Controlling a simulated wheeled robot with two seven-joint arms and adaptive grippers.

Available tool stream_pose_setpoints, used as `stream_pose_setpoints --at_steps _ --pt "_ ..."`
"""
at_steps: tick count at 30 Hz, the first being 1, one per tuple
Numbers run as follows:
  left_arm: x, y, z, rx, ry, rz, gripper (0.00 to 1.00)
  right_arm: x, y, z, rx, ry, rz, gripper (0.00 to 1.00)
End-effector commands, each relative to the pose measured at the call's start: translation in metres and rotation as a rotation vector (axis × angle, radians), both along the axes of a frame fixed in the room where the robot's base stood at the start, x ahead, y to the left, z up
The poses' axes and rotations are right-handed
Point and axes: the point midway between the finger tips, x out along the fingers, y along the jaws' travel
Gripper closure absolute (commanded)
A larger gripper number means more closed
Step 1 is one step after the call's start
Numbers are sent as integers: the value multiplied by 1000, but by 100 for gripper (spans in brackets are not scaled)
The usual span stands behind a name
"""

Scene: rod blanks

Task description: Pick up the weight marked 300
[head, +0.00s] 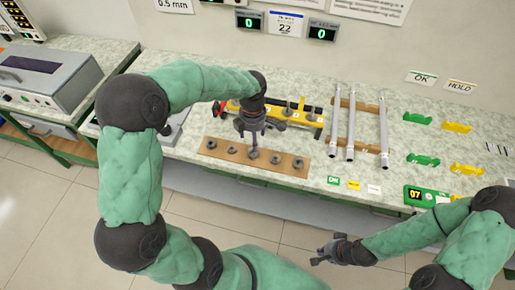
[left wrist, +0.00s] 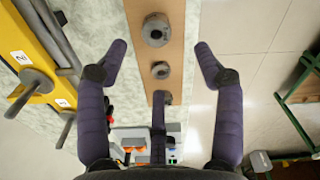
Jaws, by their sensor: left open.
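Several round dark grey weights with centre holes stand in a row on a brown board (head: 207,152); no 300 marking can be read on any of them. In the head view, the rightmost weight (head: 298,163) and the leftmost weight (head: 211,144) are clear. My left gripper (head: 254,146) points down over the middle of the row. In the left wrist view its fingers (left wrist: 160,55) are spread wide with nothing between them at fingertip level; a weight (left wrist: 156,30) and another weight (left wrist: 161,70) lie below. My right gripper (head: 320,253) is open and empty, in front of the bench.
Behind the board is a yellow fixture (left wrist: 40,88) with grey posts. Silver rods (head: 351,125) lie on a wooden rack to the right. Green and yellow blocks (head: 455,127), small cards (head: 353,185) and a green display unit (head: 425,195) are further right. A grey machine (head: 45,75) stands left.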

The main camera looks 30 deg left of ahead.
Motion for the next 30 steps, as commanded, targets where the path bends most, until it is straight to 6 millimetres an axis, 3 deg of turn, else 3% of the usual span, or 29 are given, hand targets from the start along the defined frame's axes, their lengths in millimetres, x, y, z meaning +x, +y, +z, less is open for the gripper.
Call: stream_pose_setpoints --at_steps 7,16,24,30 --pt "0 0 -40 -2 4 -1 32 0 0 -12 0 0 0 100" --pt "2 1 -61 -2 2 -3 32 0 0 -19 0 0 0 100" --pt "5 4 -97 -2 2 -4 32 0 0 -34 0 0 0 100" --pt "6 4 -101 -1 0 -4 32 0 0 -34 0 0 0 100"
